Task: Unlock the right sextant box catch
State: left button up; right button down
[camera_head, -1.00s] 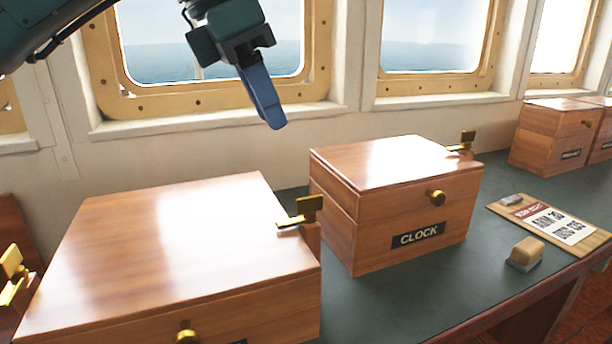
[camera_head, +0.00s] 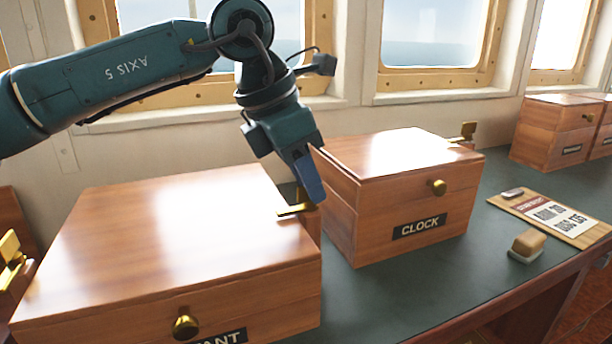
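The sextant box (camera_head: 150,240) is a large, closed, reddish wooden box at the front left, its label partly cut off by the lower edge. Its right catch (camera_head: 292,211) is brass and sits at the box's right edge. A brass left catch (camera_head: 12,262) shows at the far left edge. My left gripper (camera_head: 314,192) points down with its blue fingers at the right catch and covers part of it. I cannot tell whether they touch. The fingers overlap in this view, so their opening is not clear. My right gripper is not in view.
A wooden clock box (camera_head: 345,225) stands close to the right of the sextant box, leaving a narrow gap. Further right lie a clipboard (camera_head: 580,232) and a wood-handled block (camera_head: 527,245) on the green top. More boxes (camera_head: 550,135) stand at the back right.

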pick_arm(q)
jog(key=shift+c, duration=0.6)
grip_shut()
